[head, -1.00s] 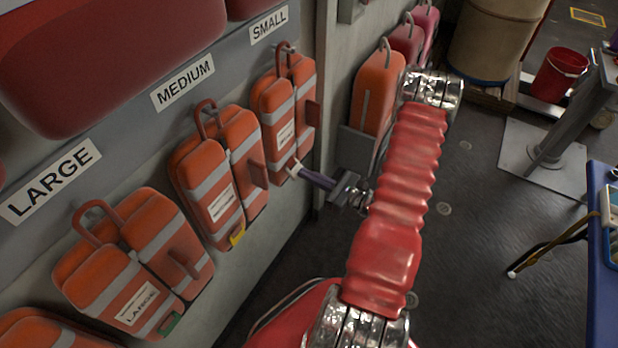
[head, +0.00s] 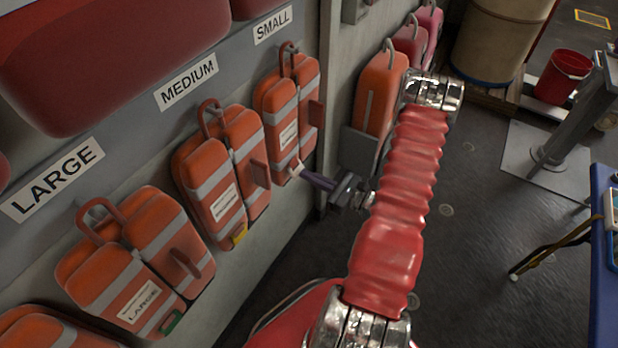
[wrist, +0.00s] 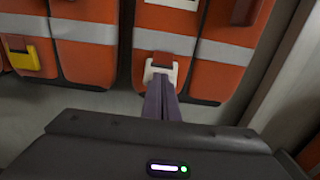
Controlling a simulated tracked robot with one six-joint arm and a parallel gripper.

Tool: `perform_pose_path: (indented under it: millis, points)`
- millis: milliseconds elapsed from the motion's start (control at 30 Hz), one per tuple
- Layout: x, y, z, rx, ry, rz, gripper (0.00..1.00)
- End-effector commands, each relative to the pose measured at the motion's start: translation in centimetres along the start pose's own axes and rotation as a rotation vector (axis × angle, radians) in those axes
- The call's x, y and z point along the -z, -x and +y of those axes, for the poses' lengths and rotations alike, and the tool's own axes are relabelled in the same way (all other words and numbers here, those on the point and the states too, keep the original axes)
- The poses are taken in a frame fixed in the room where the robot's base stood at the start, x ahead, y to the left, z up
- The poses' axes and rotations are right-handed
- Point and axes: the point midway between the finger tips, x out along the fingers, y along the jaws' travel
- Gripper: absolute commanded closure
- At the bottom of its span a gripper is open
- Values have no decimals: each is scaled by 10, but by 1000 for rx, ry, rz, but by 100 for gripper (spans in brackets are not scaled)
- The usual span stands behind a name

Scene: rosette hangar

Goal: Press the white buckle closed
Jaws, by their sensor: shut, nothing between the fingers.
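The white buckle (wrist: 161,71) sits at the lower edge of the small orange life vest (wrist: 196,68), which hangs on the wall at the right in the wrist view. In the head view the same buckle (head: 296,171) is a small pale patch at the bottom of the small vest (head: 288,112), under the SMALL label. My gripper (wrist: 161,86) is shut and empty, its purple fingers up against the lower part of the buckle in the wrist view. In the head view my gripper (head: 304,174) reaches the buckle from the right. The fingertips partly hide the buckle, so I cannot tell whether it is closed.
A medium vest (head: 219,175) with a yellow buckle (head: 239,236) and a large vest (head: 135,262) with a green buckle (head: 171,322) hang to the left. Another orange vest (head: 380,88) hangs beyond the corner. The floor (head: 470,240) at right is open before a blue table (head: 603,260).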

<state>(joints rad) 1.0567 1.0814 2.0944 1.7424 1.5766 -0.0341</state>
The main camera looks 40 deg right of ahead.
Motion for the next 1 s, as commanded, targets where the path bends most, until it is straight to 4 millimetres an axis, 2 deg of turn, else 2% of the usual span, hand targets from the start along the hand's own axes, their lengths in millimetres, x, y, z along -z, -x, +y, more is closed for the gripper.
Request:
perform_pose_path:
  millis: [1000]
  points:
    - [5, -8, 0, 0, 0, 0, 100]
